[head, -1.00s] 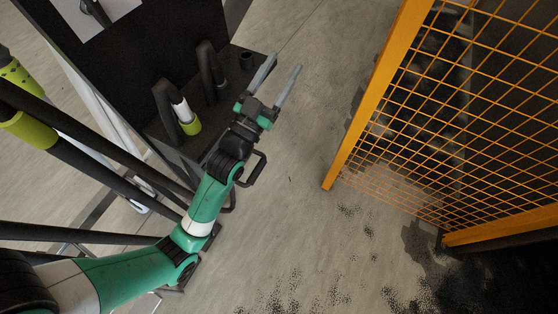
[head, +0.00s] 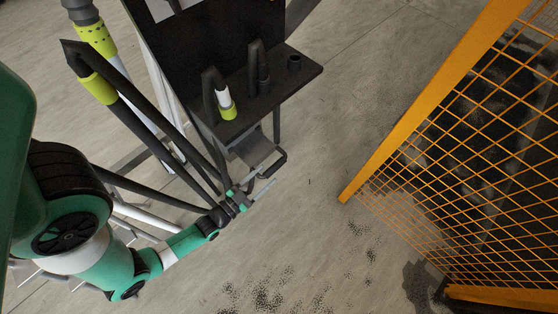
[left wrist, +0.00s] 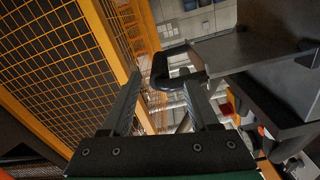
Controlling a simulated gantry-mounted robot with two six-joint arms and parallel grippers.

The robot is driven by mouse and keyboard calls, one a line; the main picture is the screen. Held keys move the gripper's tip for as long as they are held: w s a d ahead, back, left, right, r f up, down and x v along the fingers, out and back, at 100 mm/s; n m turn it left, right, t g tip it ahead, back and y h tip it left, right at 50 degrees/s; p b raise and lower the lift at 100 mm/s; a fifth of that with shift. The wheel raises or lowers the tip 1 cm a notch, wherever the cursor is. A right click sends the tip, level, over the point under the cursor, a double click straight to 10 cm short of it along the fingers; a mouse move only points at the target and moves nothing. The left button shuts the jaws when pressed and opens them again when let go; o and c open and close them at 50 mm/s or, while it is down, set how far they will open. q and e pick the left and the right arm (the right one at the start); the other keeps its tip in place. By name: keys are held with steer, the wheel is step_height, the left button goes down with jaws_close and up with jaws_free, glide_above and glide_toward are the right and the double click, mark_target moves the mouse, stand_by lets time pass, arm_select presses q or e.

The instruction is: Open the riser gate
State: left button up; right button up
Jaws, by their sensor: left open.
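The riser gate appears to be the grey plate (head: 254,147) under the front of a black shelf, with a black loop handle (head: 283,159) sticking out. My left gripper (head: 274,168) is open, its fingers at the handle in the head view. In the left wrist view, the handle (left wrist: 160,74) shows between the open fingertips (left wrist: 163,82), and the grey plate (left wrist: 235,48) lies to its right. I cannot tell whether a finger touches the handle. My right gripper is not in view.
The black shelf (head: 300,76) carries hooked black pipes and a yellow-green collar (head: 229,113). An orange mesh fence (head: 410,100) stands to the right. Black pipes with yellow-green bands (head: 98,88) run at the left. Bare floor with black granules lies between the stand and fence.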

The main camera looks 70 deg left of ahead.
mark_target(279, 164)
arm_select(q)
steer(key=b+x, duration=0.1)
steer(key=x, duration=0.6)
steer(key=shift+w, duration=0.1)
jaws_close()
stand_by(1.1)
